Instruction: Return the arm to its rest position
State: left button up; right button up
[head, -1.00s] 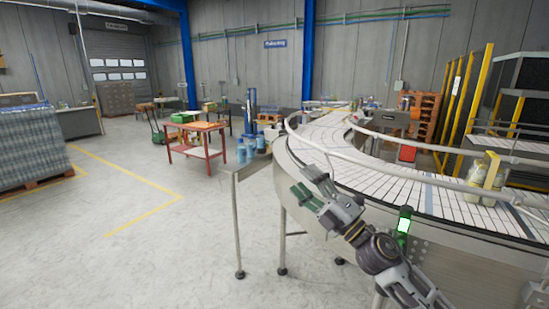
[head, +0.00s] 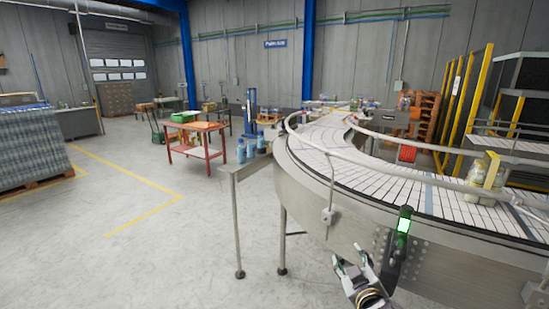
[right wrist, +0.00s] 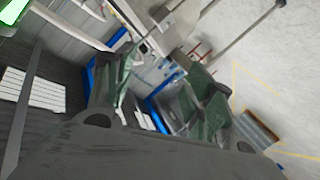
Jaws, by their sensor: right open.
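My right gripper (head: 352,262) is low in the head view, in front of the curved conveyor's metal side wall, just left of a green-lit device (head: 403,226). Its jaws are open and nothing is between them. In the right wrist view its two green-padded fingers (right wrist: 165,95) stand apart, with the hall tilted behind them. Only the gripper and a short part of the wrist show in the head view. My left gripper is not in view.
The curved conveyor (head: 335,139) fills the right side, with guard rails and jars (head: 483,180) on it. A red table (head: 199,127) stands behind.

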jog(key=s+f+m+g, duration=0.2)
jog(key=s+f+g, duration=0.4)
jog(key=s+f, duration=0.5)
jog(key=s+f+m+g, duration=0.2)
jog(key=s+f+g, duration=0.55)
jog(key=s, duration=0.65)
notch_tip(320, 180, down, 34)
jog(key=s, duration=0.2)
jog(key=s+d+f, duration=0.2)
jog(key=s+f, duration=0.8)
jog(key=s, duration=0.1)
jog(key=s+d+f, duration=0.3)
jog(key=s+f, duration=0.6)
jog(key=s, duration=0.2)
jog(key=shift+s+f+g+y, duration=0.2)
jog(key=shift+f+g+y, duration=0.15)
jog(key=shift+g, duration=0.1)
jog(key=shift+a, duration=0.1)
